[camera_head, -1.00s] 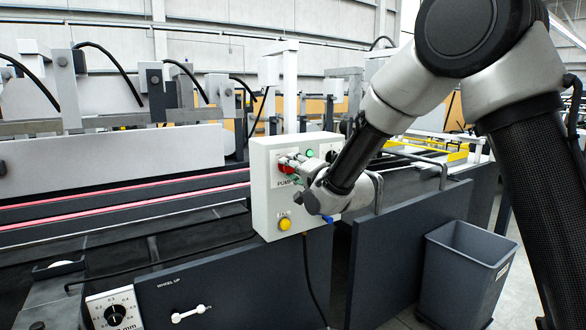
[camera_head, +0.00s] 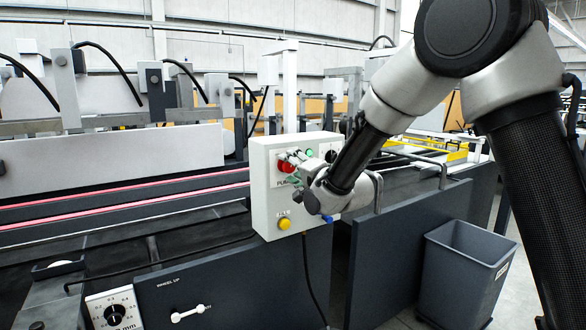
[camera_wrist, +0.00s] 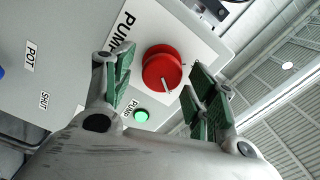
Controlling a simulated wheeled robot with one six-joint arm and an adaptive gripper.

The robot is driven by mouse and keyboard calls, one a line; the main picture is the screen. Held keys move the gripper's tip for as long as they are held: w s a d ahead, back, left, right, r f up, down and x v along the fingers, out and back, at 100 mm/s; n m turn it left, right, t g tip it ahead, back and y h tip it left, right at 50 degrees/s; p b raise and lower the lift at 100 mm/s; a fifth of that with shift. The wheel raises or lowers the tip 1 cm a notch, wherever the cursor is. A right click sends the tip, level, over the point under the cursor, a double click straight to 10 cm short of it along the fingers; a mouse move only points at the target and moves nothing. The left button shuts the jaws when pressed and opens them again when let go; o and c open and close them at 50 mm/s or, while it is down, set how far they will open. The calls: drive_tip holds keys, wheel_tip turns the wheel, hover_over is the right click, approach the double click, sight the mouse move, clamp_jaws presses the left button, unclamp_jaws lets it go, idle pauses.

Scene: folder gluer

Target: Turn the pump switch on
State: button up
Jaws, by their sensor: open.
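The pump switch is a round red knob (camera_wrist: 162,65) with a white pointer line, on a white plate lettered PUMP. In the head view the red knob (camera_head: 285,166) is partly covered by my gripper (camera_head: 296,167). In the wrist view my gripper (camera_wrist: 160,80) is open, with one green-padded finger on each side of the knob. A gap shows between the knob and each finger; I cannot tell how far the fingertips are from the panel. A green lamp (camera_wrist: 141,115) labelled PUMP looks bright beside the knob.
The white control box (camera_head: 262,200) also carries a yellow button (camera_head: 285,223) and a black knob (camera_head: 332,155). A cable hangs below it. Metal rails (camera_head: 410,160) stand to the right, and a grey bin (camera_head: 465,275) is on the floor.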

drive_tip(key=shift+s, duration=0.1)
drive_tip(key=v, duration=1.2)
